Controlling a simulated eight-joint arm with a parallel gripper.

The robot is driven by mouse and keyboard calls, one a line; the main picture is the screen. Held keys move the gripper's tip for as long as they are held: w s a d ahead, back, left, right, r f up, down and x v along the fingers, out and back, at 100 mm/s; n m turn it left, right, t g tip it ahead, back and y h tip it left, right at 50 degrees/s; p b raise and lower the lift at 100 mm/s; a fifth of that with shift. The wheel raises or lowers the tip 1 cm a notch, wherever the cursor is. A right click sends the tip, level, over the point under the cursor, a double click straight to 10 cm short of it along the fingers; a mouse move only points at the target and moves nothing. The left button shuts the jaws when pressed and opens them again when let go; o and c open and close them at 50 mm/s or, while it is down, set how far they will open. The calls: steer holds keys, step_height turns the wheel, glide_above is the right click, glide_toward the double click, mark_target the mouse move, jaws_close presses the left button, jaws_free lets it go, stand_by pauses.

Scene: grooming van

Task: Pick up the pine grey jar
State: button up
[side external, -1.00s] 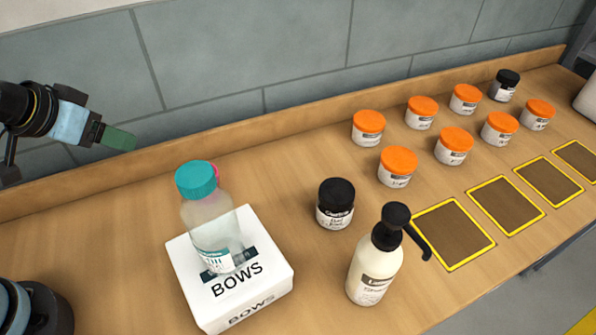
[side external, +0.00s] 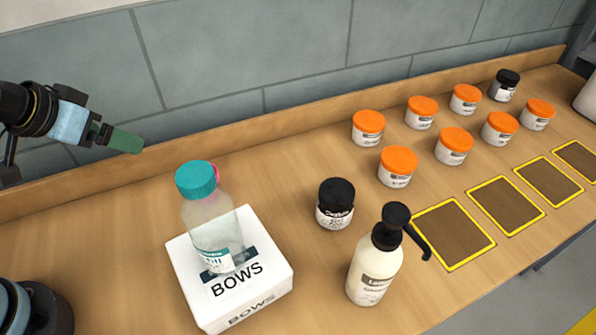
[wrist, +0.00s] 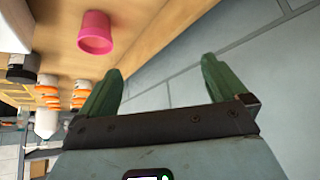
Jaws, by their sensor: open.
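My gripper (side external: 124,141) is at the left, above the back of the bench and apart from every jar. Its green fingers stand open and empty in the wrist view (wrist: 162,65). No jar is plainly marked as the pine grey one, and the labels are too small to read surely. A black-lidded jar (side external: 335,204) stands upright mid-bench, beside a pump bottle. Another dark-lidded jar (side external: 504,86) stands at the far right back. Several white jars with orange lids (side external: 398,167) stand in loose rows between them. In the wrist view, orange-lidded jars (wrist: 80,92) show at the left.
A white BOWS box (side external: 265,283) and a teal-capped clear bottle (side external: 209,215) stand at front left. A pink cup (wrist: 96,33) is partly hidden behind the bottle in the side view. The cream pump bottle (side external: 373,272) stands at front. Yellow-edged mats (side external: 453,235) line the right edge.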

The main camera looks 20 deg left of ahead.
steer(key=w+d+r+m+g+h, duration=0.1)
steer(key=w+d+r+g, duration=0.1)
steer(key=w+d+r, duration=0.4)
steer(key=m+g+y, duration=0.1)
steer(key=m+g, duration=0.2)
steer(key=g, duration=0.2)
glide_above(335, 193)
step_height(335, 193, down, 6)
steer(key=shift+s+f, duration=0.1)
steer(key=shift+f, duration=0.15)
step_height(335, 193, down, 7)
steer(key=shift+r, duration=0.1)
steer(key=shift+w+d+f, duration=0.1)
steer(key=shift+w+f, duration=0.1)
steer(key=shift+f, duration=1.15)
steer(key=shift+w+f, duration=0.15)
steer(key=shift+f, duration=1.15)
steer(key=shift+c, duration=0.4)
